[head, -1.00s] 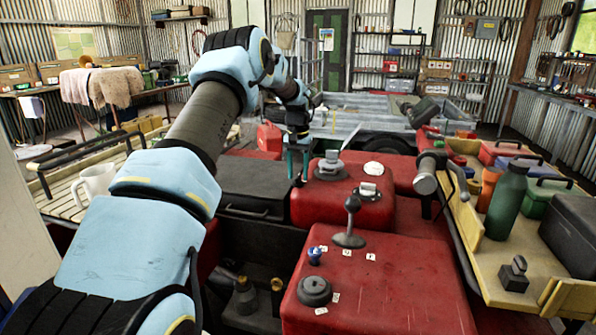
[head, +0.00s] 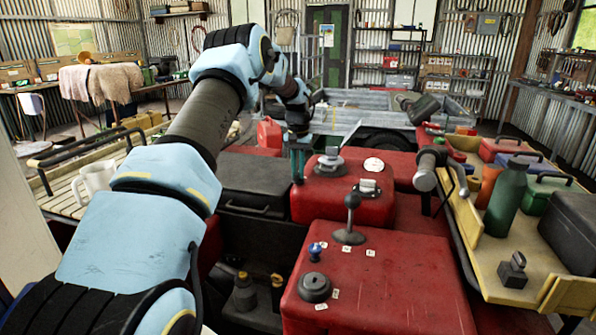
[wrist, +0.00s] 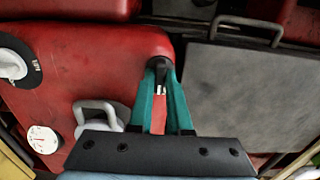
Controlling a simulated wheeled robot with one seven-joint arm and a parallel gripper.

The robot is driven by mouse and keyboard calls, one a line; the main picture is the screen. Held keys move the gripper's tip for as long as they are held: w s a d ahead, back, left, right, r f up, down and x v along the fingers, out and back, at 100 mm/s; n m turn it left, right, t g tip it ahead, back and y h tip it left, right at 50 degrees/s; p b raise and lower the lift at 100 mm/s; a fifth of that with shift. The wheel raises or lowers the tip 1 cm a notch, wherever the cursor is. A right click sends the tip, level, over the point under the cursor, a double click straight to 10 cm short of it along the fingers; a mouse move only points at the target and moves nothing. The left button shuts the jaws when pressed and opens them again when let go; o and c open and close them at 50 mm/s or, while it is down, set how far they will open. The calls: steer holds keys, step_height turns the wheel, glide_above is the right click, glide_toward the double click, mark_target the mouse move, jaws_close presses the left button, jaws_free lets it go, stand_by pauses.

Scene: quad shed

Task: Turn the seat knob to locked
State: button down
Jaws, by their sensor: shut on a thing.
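My gripper (wrist: 160,76) shows in the wrist view with its teal fingers drawn together on a small black knob (wrist: 157,63) at the rounded corner of a red body. I take this to be the seat knob; its lock marking is not readable. In the head view my gripper (head: 297,176) points down at the left edge of the raised red body (head: 325,205). The knob is hidden there by the fingers.
A black case (head: 255,190) lies just left of the gripper. A grey cap with a lever (head: 330,164), a white dial (head: 374,164) and a metal loop (head: 368,187) stand on the red body. A gear lever (head: 350,215) and blue knob (head: 315,250) are nearer.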

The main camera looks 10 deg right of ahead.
steer(key=shift+m, duration=0.3)
steer(key=m, duration=1.2)
steer(key=shift+m, duration=0.3)
steer(key=shift+m+p, duration=0.4)
steer(key=shift+m, duration=1.9)
steer(key=shift+d, duration=0.1)
steer(key=c, duration=0.9)
jaws_free()
steer(key=shift+o, duration=0.2)
